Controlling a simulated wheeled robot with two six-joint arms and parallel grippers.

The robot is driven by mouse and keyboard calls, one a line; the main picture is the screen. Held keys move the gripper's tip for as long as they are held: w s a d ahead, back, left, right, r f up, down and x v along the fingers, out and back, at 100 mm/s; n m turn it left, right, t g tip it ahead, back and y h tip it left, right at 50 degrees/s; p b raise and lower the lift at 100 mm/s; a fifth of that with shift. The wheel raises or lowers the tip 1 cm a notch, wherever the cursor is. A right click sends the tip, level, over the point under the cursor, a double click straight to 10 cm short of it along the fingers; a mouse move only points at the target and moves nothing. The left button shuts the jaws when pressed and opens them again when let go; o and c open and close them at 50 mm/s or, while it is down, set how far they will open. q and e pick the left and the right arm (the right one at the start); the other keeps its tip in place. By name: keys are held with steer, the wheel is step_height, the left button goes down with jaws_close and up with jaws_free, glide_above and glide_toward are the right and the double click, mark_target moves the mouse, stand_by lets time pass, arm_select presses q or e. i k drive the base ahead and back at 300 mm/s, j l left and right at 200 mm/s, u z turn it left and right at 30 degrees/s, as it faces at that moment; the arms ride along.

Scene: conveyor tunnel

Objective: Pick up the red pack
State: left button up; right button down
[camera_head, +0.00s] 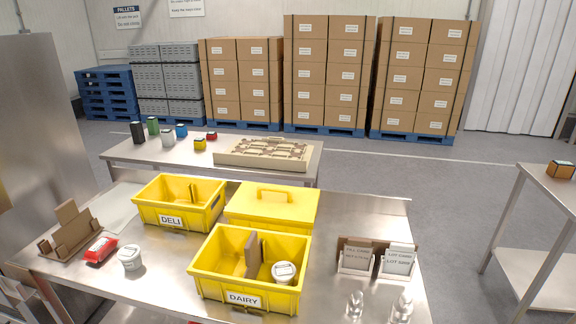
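A red pack (101,249) with a pale label lies on the steel table at the left. It is between a brown stepped holder (68,232) and a white lidded tub (130,257). The pack stands apart from the yellow bins, and nothing covers it. Neither of my grippers is in view.
Yellow DELI bin (150,214), lidded yellow box (245,212) and yellow DAIRY bin (213,281) fill the table's middle. Card holders (355,262) stand at the right. The back table (120,156) holds several small coloured items and a beige tray (232,158). Steel is clear below the tub.

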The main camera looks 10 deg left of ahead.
mark_target(102, 247)
steer(key=u, duration=1.5)
